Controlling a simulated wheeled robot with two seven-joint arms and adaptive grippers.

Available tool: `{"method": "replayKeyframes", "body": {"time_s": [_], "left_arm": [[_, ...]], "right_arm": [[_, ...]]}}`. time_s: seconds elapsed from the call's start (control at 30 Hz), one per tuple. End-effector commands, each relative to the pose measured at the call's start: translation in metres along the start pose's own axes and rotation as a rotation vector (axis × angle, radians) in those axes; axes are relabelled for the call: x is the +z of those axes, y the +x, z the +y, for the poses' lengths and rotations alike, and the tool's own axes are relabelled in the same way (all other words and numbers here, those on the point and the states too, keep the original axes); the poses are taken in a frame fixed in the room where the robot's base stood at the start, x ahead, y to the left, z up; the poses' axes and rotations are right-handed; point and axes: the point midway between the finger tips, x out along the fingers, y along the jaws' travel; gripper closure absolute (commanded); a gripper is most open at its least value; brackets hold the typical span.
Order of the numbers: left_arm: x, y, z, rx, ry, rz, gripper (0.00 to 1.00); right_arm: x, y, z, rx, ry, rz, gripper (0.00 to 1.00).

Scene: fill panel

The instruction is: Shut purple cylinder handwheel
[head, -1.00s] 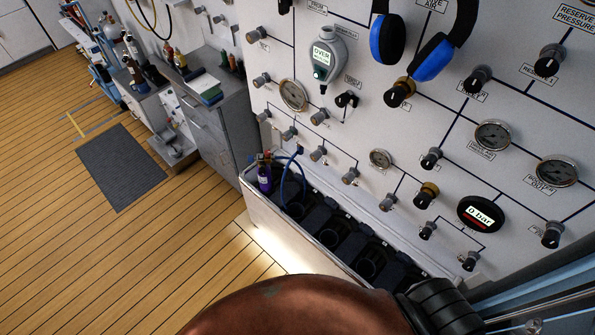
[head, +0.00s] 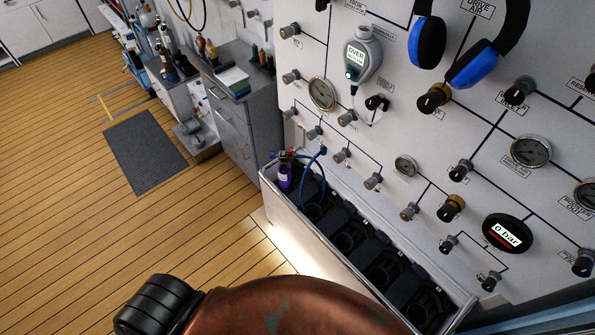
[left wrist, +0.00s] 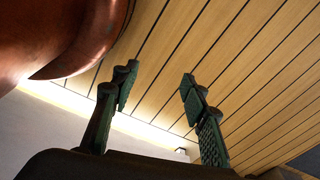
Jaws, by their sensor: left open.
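The purple cylinder (head: 284,178) stands in the far left slot of the long trough below the panel in the head view. Its valve top (head: 283,156) shows small red and blue parts, and a blue hose (head: 322,165) runs there from the panel. The handwheel is too small to make out clearly. My left gripper (left wrist: 156,88) shows in the left wrist view with its two fingers apart and nothing between them, over the wooden floor. Neither gripper shows in the head view, and the cylinder is not in the left wrist view.
The trough (head: 320,243) has several empty black slots to the right of the cylinder. The panel (head: 375,220) carries knobs, gauges and blue headphones (head: 470,60). A grey cabinet (head: 232,120) stands left of it. The wooden floor (head: 60,200) is open, with a dark mat (head: 145,152).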

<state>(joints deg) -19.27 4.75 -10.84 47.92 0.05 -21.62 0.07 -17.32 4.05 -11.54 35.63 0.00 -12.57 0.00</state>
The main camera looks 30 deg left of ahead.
Motion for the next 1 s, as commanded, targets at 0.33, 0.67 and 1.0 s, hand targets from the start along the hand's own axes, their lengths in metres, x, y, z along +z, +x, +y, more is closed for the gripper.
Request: {"method": "replayKeyframes", "body": {"time_s": [0.33,0.67,1.0], "left_arm": [[-0.139,-0.082,-0.021,-0.024,-0.041,0.076,0.59],[-0.189,-0.190,-0.035,-0.043,-0.067,0.118,0.59],[-0.219,-0.259,-0.036,-0.011,-0.156,0.204,0.59]], "right_arm": [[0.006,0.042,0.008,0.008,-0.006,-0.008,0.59],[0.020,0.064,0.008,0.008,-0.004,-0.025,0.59],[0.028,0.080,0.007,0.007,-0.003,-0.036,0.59]]}}
